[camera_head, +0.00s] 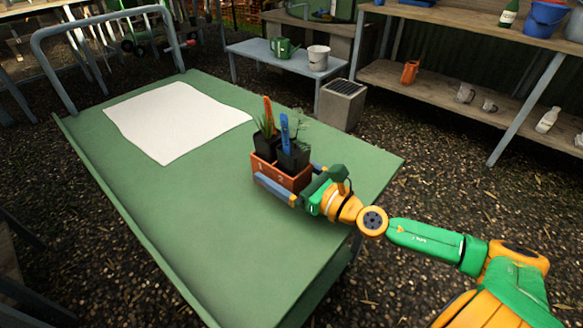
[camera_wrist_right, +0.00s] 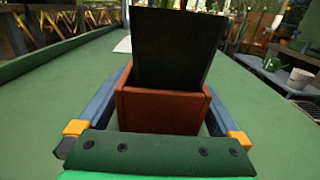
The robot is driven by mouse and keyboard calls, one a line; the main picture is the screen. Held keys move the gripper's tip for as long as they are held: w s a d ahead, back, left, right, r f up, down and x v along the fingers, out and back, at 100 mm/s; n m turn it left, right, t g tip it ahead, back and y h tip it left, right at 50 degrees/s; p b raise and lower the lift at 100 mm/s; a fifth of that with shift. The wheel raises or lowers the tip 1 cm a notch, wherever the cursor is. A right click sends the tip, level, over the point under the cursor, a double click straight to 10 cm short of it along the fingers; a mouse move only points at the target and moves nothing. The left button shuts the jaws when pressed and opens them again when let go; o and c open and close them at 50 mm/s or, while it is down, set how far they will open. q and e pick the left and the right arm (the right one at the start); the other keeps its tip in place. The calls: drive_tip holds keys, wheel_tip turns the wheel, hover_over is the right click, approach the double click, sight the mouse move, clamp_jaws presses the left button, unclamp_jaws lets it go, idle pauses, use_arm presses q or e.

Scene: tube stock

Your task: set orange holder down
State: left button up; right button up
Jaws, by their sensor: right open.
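The orange holder (camera_head: 269,174) is a small orange-brown box marked 1 and 2, resting upright on the green cart top (camera_head: 180,215). It carries black pots (camera_head: 291,159) with green plants, an orange label (camera_head: 268,108) and a blue label (camera_head: 285,132). My right gripper (camera_head: 288,182) is open, with one blue-grey finger along each side of the holder. In the right wrist view the holder (camera_wrist_right: 160,110) stands between the spread fingers, with narrow gaps beside it. The far finger is mostly hidden behind the holder in the head view. My left gripper is not in view.
A white sheet (camera_head: 175,122) lies on the cart's far left part, near the grey handle rail (camera_head: 105,24). Bare cart top surrounds the holder on the left and front. A bench with a green watering can (camera_head: 283,48) and white bucket (camera_head: 318,58) stands behind.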

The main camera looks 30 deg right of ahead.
sight(303, 183)
drive_tip(key=shift+s+d+f, duration=0.1)
drive_tip(key=shift+s+f, duration=0.05)
drive_tip(key=shift+s, duration=0.15)
drive_tip(key=shift+b+v, duration=0.75)
drive_tip(key=shift+v, duration=0.5)
drive_tip(key=v, duration=0.2)
drive_tip(key=shift+s+b, duration=0.35)
drive_tip(key=b+v, duration=0.3)
drive_tip(key=v, duration=0.2)
drive_tip(key=shift+s+d+b, duration=0.15)
drive_tip(key=shift+d+b, duration=0.05)
drive_tip(key=shift+b, duration=0.2)
drive_tip(key=shift+s, duration=0.4)
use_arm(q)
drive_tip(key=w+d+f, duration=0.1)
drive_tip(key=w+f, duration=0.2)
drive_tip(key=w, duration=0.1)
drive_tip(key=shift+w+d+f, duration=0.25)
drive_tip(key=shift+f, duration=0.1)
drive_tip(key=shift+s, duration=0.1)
use_arm(e)
drive_tip(key=shift+d, duration=0.1)
